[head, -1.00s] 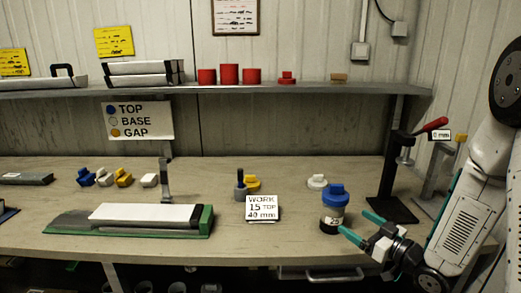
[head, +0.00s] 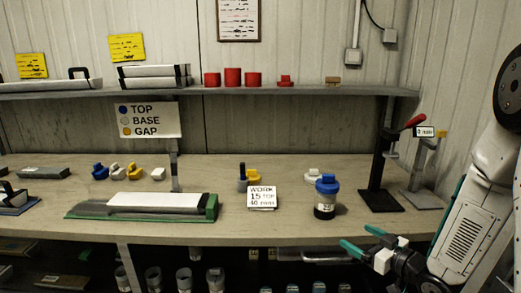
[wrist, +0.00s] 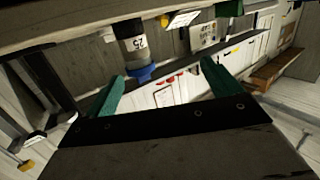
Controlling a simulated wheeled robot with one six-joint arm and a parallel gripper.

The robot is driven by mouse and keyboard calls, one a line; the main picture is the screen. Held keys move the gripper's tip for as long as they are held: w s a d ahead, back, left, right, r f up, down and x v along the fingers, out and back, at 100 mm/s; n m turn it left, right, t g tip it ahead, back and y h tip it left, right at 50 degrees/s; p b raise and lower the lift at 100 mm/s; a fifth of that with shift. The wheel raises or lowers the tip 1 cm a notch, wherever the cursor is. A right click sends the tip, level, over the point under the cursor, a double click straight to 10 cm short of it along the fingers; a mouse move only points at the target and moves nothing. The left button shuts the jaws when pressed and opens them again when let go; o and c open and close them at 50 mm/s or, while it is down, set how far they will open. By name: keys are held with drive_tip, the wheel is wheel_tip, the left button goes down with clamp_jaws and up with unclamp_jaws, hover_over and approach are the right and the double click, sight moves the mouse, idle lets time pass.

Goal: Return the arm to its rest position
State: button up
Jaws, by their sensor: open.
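My gripper (head: 362,241) is at the lower right of the head view, in front of the bench's front edge. Its two green fingers are apart with nothing between them. In the wrist view the fingers (wrist: 160,85) also stand open and empty. The jar with a blue cap (head: 325,197) stands upright on the bench near the front edge, above and left of my gripper and apart from it. The jar also shows in the wrist view (wrist: 133,43), its label partly readable as 25.
A black stand with a red handle (head: 381,200) is at the bench's right. A work card (head: 262,198) and a long liner on a green tray (head: 145,206) lie left. Coloured caps sit at the back. A shelf (head: 200,93) runs above. Several cups stand below the bench.

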drive_tip(key=s+d+f+m+g+h, duration=0.2)
drive_tip(key=d+f+g+h, duration=0.2)
drive_tip(key=d+f+h, duration=0.3)
drive_tip(key=s+d+r+m+g+h, duration=0.35)
drive_tip(key=s+g, duration=0.25)
drive_tip(key=s, duration=0.2)
drive_tip(key=s+a+r+g, duration=0.1)
drive_tip(key=s+a+r, duration=0.5)
drive_tip(key=s+r, duration=0.4)
drive_tip(key=s+a+r+m+g+y, duration=0.1)
drive_tip(key=s+a+r+g, duration=0.1)
drive_tip(key=s+a+r, duration=0.4)
drive_tip(key=s+r, duration=0.3)
drive_tip(key=s, duration=0.2)
drive_tip(key=shift+s+r, duration=0.25)
drive_tip(key=shift+r, duration=0.1)
drive_tip(key=shift+m+y, duration=0.25)
